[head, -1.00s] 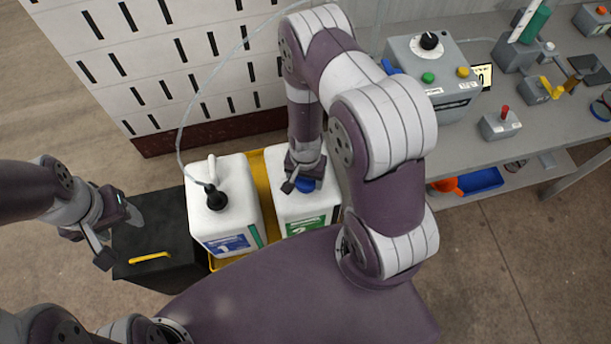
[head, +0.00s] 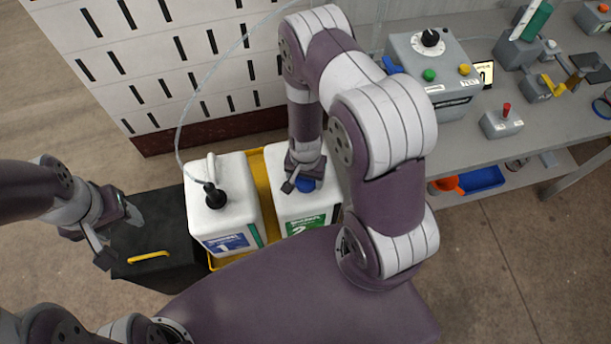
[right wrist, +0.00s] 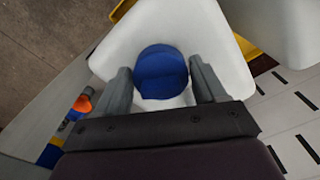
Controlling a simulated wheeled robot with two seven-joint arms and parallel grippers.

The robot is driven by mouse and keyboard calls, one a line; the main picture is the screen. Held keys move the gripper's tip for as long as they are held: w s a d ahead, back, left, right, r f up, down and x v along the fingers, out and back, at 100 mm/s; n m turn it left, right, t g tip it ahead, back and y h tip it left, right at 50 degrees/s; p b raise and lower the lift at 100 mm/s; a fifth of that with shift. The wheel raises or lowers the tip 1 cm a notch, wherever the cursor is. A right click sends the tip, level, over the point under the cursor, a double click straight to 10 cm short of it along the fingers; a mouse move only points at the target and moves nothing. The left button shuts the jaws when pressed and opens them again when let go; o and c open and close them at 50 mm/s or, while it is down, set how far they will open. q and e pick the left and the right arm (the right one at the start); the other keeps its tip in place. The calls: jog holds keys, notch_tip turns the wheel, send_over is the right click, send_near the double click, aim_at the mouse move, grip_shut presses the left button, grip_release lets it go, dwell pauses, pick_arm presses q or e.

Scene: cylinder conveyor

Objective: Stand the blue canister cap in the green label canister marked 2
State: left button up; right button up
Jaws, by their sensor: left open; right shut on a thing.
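The green label canister marked 2 (head: 303,226) is a white jug standing in a yellow tray in the head view. The blue canister cap (head: 306,185) sits at its top, partly hidden by my right gripper (head: 303,180). In the right wrist view the round blue cap (right wrist: 161,70) lies between the two grey fingers of my right gripper (right wrist: 165,85), over the white canister top (right wrist: 215,40). My right gripper is shut on the cap. Whether the cap is seated in the opening is hidden. My left gripper (head: 118,233) is open and empty above a black box.
A white canister marked 1 with a blue label (head: 224,222) stands left of canister 2, with a black fitting and a clear hose in its top. The yellow tray (head: 262,180) holds both. A black box (head: 160,262) is at left. A grey bench (head: 560,125) with devices is at right.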

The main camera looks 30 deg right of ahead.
jog(key=shift+f, duration=0.15)
dwell(0.4)
jog(key=o, duration=1.2)
notch_tip(320, 180, up, 13)
jog(key=p, duration=0.5)
jog(key=shift+p, duration=0.4)
jog(key=shift+f, duration=0.15)
notch_tip(320, 180, up, 19)
jog(key=n+t, duration=0.1)
jog(key=n, duration=0.8)
send_over(308, 188)
jog(key=s+a, duration=0.1)
jog(key=a, duration=0.1)
jog(key=shift+s+d, duration=0.2)
